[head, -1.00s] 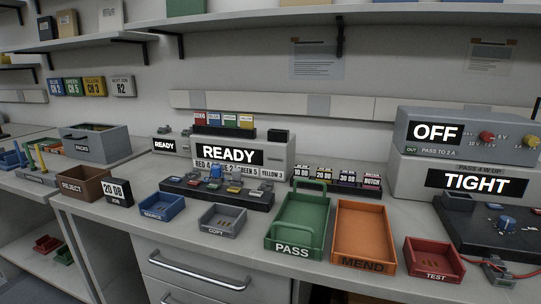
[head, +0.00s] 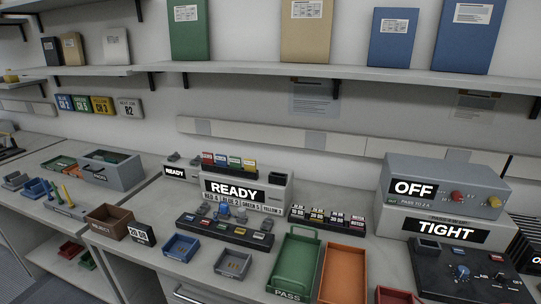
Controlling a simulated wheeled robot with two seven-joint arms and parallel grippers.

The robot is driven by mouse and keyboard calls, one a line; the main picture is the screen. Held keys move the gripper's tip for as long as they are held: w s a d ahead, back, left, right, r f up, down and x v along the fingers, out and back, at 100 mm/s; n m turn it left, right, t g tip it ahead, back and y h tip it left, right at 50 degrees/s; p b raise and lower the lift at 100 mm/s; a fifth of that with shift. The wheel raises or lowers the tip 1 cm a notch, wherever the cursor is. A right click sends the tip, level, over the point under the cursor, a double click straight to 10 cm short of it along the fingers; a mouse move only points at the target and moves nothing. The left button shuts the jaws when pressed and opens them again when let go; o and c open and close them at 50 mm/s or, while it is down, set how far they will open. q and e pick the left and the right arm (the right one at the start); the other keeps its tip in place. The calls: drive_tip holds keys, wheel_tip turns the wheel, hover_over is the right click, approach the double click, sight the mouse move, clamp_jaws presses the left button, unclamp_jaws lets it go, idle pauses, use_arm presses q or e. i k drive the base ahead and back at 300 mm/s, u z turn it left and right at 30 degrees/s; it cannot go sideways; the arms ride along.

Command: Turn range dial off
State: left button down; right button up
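No label in the head view reads clearly as range. A black panel (head: 433,283) at the lower right carries a blue dial (head: 461,272) and small switches; its markings are too small to read, so I cannot tell its setting. Above it, a grey unit (head: 440,171) shows OFF and has a red knob (head: 456,197) and a yellow knob (head: 494,202). The unit below it (head: 398,229) shows TIGHT. Neither of my grippers is in view.
A grey unit (head: 272,198) reading READY stands mid-bench behind a black strip of sockets. A green PASS tray (head: 279,249), an orange tray (head: 341,280), a blue bin (head: 181,248) and a grey bin (head: 233,264) line the front. A shelf (head: 300,70) with binders runs above.

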sight(502, 276)
drive_tip(key=z, duration=1.1)
drive_tip(key=k, duration=0.55)
drive_tip(key=u, duration=0.55)
drive_tip(key=k, duration=0.75)
drive_tip(key=z, duration=0.35)
drive_tip(key=i, duration=0.6)
drive_tip(key=z, duration=0.65)
drive_tip(key=i, duration=0.85)
drive_tip(key=u, duration=0.3)
